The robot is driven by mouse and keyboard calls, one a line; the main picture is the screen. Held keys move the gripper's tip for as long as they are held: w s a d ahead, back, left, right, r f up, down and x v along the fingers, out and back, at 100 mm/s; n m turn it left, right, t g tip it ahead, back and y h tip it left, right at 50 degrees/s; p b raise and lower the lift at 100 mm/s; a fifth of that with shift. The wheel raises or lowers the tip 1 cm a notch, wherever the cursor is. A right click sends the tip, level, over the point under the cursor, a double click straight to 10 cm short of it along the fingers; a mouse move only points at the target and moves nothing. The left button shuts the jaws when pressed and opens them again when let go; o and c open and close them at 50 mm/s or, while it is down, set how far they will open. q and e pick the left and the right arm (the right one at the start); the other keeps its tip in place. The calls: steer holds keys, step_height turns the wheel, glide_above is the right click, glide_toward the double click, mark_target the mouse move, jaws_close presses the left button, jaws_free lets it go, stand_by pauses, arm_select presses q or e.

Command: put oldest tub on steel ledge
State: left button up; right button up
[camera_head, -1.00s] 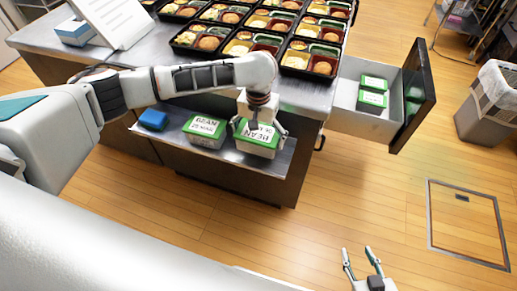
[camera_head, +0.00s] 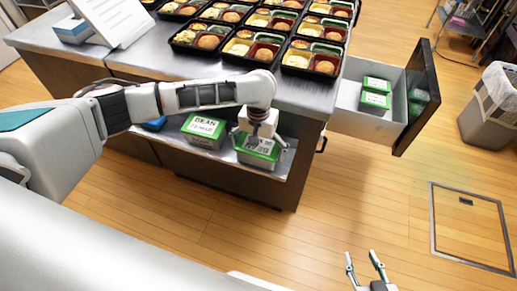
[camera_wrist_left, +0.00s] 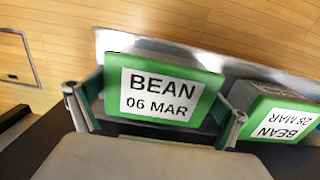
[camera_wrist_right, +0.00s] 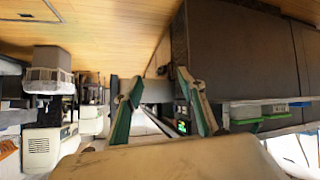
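A green-lidded tub (camera_head: 254,158) labelled BEAN 06 MAR is at the right end of the steel ledge (camera_head: 226,160). It fills the middle of the left wrist view (camera_wrist_left: 165,65). My left gripper (camera_head: 259,143) is over it from above, with one finger against each side. Whether its base touches the ledge is hidden. A second green-lidded BEAN tub (camera_head: 204,130) stands to its left on the ledge; in the left wrist view its label (camera_wrist_left: 280,125) seems to read 28 MAR. My right gripper (camera_head: 367,272) is open and empty above the floor.
Two green-lidded tubs (camera_head: 375,92) sit in the open drawer (camera_head: 350,118) on the right. A blue item (camera_head: 153,125) at the ledge's left is partly behind my left arm. Bento trays (camera_head: 310,62) cover the countertop. A bin (camera_head: 490,118) stands far right.

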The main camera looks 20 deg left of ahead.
arm_select(q)
steer(key=shift+r, duration=0.1)
step_height(320, 180, up, 7)
steer(key=p, duration=0.2)
steer(key=shift+w+f+p, duration=0.1)
steer(key=shift+f+p, duration=0.1)
steer(key=shift+p, duration=0.15)
step_height(320, 180, up, 5)
steer(key=shift+f+p, duration=0.1)
steer(key=shift+p, duration=0.8)
steer(key=shift+r, duration=0.3)
arm_select(e)
steer(key=r, duration=0.3)
steer(key=shift+s+a, duration=0.4)
steer(key=shift+w+r, duration=0.2)
steer(key=shift+r, duration=0.1)
